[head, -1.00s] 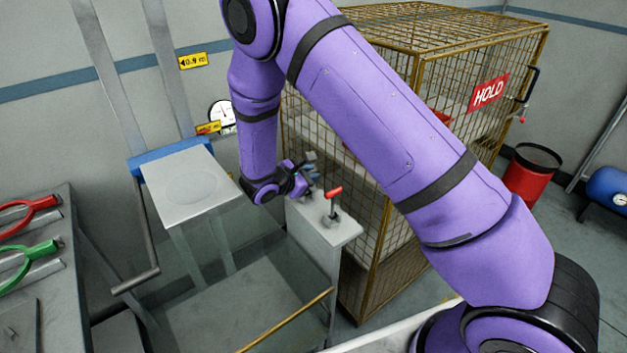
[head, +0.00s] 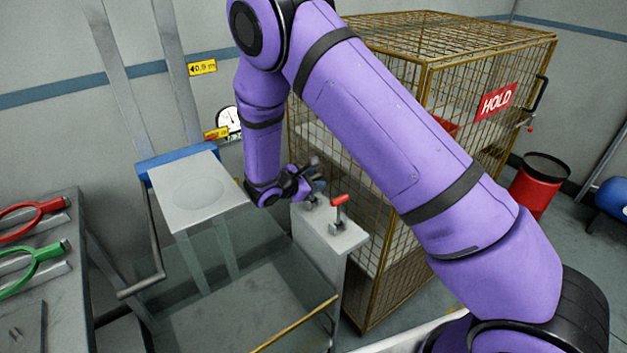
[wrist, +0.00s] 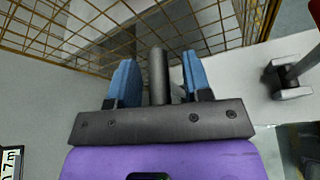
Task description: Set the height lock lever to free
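A grey pedestal (head: 330,238) carries two levers on its top. One is a red-handled lever (head: 339,200); the other is a dark grey lever (wrist: 158,75), mostly hidden behind my gripper in the head view. I cannot read which one is the height lock. My gripper (wrist: 159,85) is open, its two blue fingers on either side of the grey lever, with narrow gaps showing beside it. In the head view my gripper (head: 312,185) is at the pedestal's back left, left of the red lever. The red lever's dark base shows at the right of the wrist view (wrist: 290,88).
A brass wire cage (head: 450,110) with a red HOLD sign stands right behind the pedestal. A grey platform (head: 195,190) with a crank handle (head: 143,283) is at left. A dial gauge (head: 232,120) is on the wall. A bench (head: 65,290) holds red and green handles.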

